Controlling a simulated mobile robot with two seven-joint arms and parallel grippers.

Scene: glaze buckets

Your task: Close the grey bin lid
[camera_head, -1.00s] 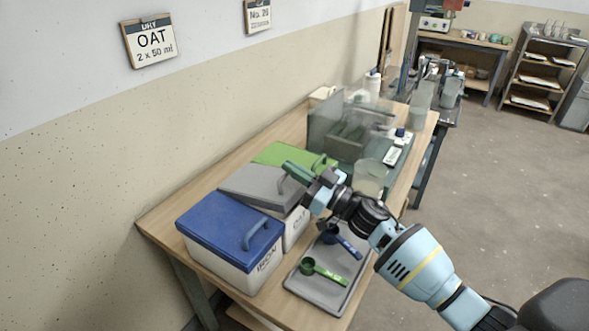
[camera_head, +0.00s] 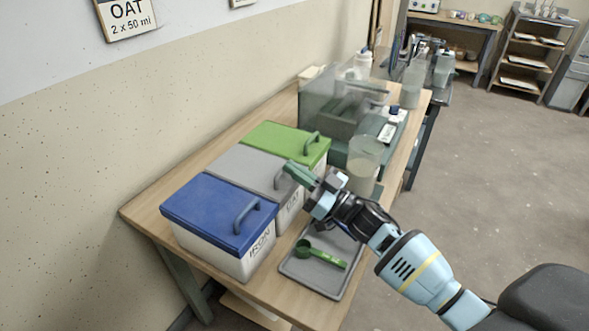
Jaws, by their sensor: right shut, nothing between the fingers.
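The grey bin lid (camera_head: 240,165) lies flat on the middle white bin (camera_head: 290,212), level with the lids on both sides; no gap shows at its visible edges. Its curved handle (camera_head: 278,178) is at the front, partly behind my gripper. My right gripper (camera_head: 296,174) is shut and empty, its green-grey fingers at the right end of the grey lid by the handle. I cannot tell whether they touch it. My left gripper is not in view.
A blue-lidded bin (camera_head: 215,210) and a green-lidded bin (camera_head: 280,142) flank the grey one. A tray (camera_head: 295,270) with a green scoop (camera_head: 322,256) lies in front. A clear beaker (camera_head: 363,165) and a glass-sided box (camera_head: 325,105) stand behind my gripper.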

